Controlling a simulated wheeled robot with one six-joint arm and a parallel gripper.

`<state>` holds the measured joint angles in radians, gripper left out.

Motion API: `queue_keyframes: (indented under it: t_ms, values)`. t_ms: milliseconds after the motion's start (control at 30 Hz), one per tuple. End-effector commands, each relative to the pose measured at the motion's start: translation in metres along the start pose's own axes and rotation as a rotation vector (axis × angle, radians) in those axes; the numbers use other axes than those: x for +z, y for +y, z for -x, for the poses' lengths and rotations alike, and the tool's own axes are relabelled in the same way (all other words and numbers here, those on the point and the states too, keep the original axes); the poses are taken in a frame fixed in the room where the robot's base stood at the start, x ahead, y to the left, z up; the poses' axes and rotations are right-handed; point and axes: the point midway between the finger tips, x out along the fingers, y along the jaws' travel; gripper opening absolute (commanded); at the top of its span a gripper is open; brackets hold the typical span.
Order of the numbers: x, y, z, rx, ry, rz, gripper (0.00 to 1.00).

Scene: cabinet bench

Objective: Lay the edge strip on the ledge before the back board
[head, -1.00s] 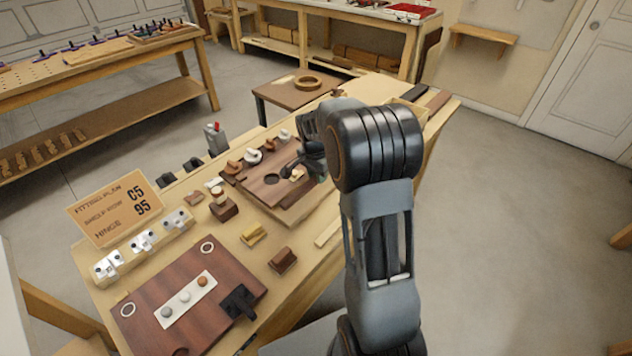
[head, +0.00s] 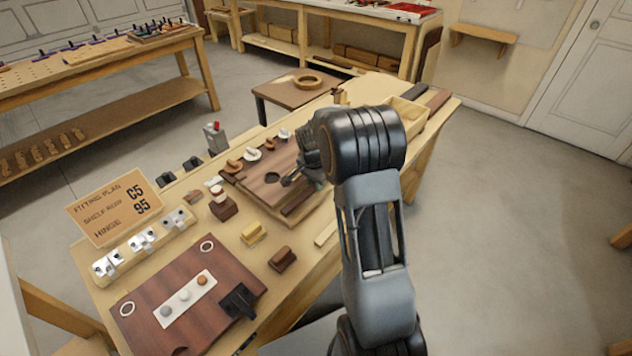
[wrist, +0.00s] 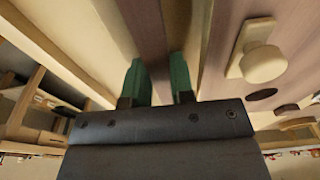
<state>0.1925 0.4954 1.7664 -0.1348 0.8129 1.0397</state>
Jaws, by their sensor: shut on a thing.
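My gripper (wrist: 159,68) shows two green fingertips in the wrist view, closed on the brown edge strip (wrist: 147,28), which runs away between them. In the head view my gripper (head: 289,181) is low over the brown board on the bench, partly hidden by my arm. A dark strip lies along the front side of this board (head: 262,178), partly hidden; I cannot tell whether it is the held one. In the wrist view a pale band, perhaps the ledge (wrist: 183,30), runs beside the strip. Which surface is the back board is unclear.
A cream knob (wrist: 263,63) on a square plate stands close right of the fingers in the wrist view. Several knobs line the board's far side. A yellow block (head: 253,233), a brown block (head: 282,259) and a sign (head: 115,208) stand nearer on the bench.

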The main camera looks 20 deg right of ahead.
Motion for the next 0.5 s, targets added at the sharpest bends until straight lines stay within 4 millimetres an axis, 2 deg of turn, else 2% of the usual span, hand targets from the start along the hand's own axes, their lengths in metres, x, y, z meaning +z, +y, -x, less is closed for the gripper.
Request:
queue_keyframes:
  t_ms: [33,267,500]
  values:
    - [0.0002,0.0001,-0.0009,0.000,0.000,0.000,0.25]
    - [0.0002,0.0002,-0.0007,0.001,0.000,0.000,0.47]
    - [-0.0001,0.0003,0.0003,0.001,0.000,0.000,0.48]
